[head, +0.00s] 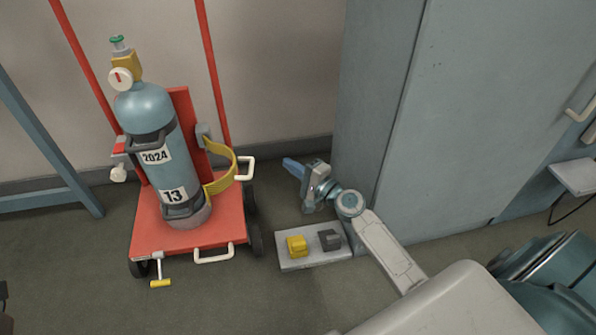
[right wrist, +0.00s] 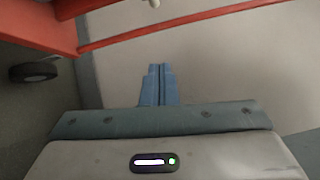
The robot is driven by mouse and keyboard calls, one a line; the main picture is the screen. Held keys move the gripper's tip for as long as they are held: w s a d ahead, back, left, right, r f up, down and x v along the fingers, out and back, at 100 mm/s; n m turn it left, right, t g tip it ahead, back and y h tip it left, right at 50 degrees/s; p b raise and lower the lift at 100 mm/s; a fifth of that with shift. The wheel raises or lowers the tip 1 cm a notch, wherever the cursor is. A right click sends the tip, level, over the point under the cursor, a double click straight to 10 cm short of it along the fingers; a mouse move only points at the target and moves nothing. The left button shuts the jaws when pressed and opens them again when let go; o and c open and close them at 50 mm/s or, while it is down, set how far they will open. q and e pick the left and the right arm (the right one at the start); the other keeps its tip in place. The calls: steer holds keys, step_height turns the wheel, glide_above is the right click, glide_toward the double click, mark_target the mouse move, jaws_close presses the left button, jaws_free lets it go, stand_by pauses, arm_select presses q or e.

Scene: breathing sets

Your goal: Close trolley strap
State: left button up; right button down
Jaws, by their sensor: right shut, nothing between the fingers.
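The red trolley (head: 231,226) stands at the left in the head view and carries a blue gas cylinder (head: 145,103) marked 2024 and 13. The yellow strap (head: 232,158) is swung open, curving out from the trolley's right side, not across the cylinder. A white handle (head: 247,168) is at its outer side. A grey and white fitting (head: 118,173) is on the trolley's left side. My right gripper (head: 287,162) is shut and empty, right of the strap and apart from it. Its closed fingers also show in the right wrist view (right wrist: 158,70). My left gripper is not in view.
A grey plate (head: 290,264) with a yellow block (head: 297,246) and a dark block (head: 329,240) lies on the floor below my right gripper. A tall blue-grey cabinet (head: 480,110) stands to the right. Red trolley bars (right wrist: 180,30) cross the wrist view's top.

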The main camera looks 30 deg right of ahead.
steer(key=w+a, duration=0.4)
steer(key=a, duration=0.1)
steer(key=shift+w+a+r+p, duration=0.15)
steer(key=shift+a+r+p, duration=0.15)
steer(key=shift+r+p, duration=0.1)
